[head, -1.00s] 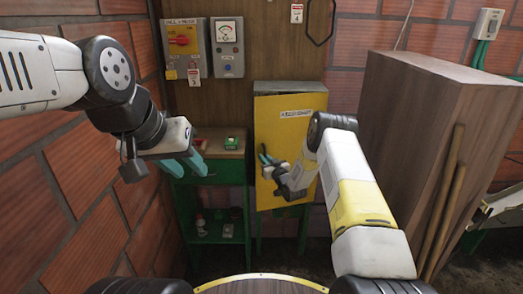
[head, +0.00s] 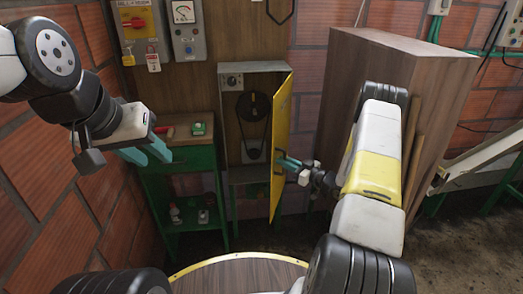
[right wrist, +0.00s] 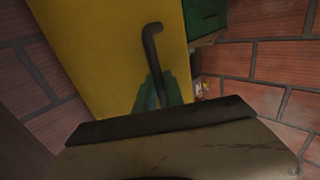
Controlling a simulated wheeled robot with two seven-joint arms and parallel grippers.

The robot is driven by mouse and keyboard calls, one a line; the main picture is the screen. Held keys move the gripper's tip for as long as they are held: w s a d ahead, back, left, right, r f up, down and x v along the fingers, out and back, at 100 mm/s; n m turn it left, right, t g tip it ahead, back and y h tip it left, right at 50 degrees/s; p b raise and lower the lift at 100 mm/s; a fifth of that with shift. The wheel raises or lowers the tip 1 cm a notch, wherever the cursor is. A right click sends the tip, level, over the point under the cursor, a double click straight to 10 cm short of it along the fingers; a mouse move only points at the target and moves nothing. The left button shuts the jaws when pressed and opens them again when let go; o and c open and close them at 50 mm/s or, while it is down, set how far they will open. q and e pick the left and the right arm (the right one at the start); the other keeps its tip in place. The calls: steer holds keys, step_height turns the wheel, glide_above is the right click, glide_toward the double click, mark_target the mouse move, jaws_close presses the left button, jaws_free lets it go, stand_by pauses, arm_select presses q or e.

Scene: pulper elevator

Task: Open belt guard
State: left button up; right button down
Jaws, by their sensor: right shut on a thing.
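The yellow belt guard door (head: 281,150) stands swung open to the right of its grey cabinet (head: 245,70) in the head view. Inside the cabinet a dark pulley and belt (head: 253,107) show. My right gripper (head: 284,163) is at the door's outer face, shut on its dark handle. In the right wrist view the bent handle (right wrist: 151,45) runs down between my teal fingertips (right wrist: 158,90), with the yellow door (right wrist: 105,45) behind. My left gripper (head: 146,153) hangs empty at the left, its teal fingers apart, in front of the green bench.
A green bench (head: 180,160) with small items stands left of the cabinet. A tall brown wooden box (head: 415,60) stands to the right, behind my right arm. Control boxes (head: 140,20) hang on the wall above. A round wooden top (head: 240,275) is at the front.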

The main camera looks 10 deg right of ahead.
steer(key=shift+s+d, duration=0.25)
steer(key=shift+d, duration=1.2)
steer(key=shift+s+d, duration=0.2)
steer(key=shift+d, duration=1.2)
steer(key=shift+r, duration=0.1)
steer(key=c, duration=1.5)
jaws_free()
steer(key=shift+w, duration=0.1)
steer(key=shift+o, duration=0.2)
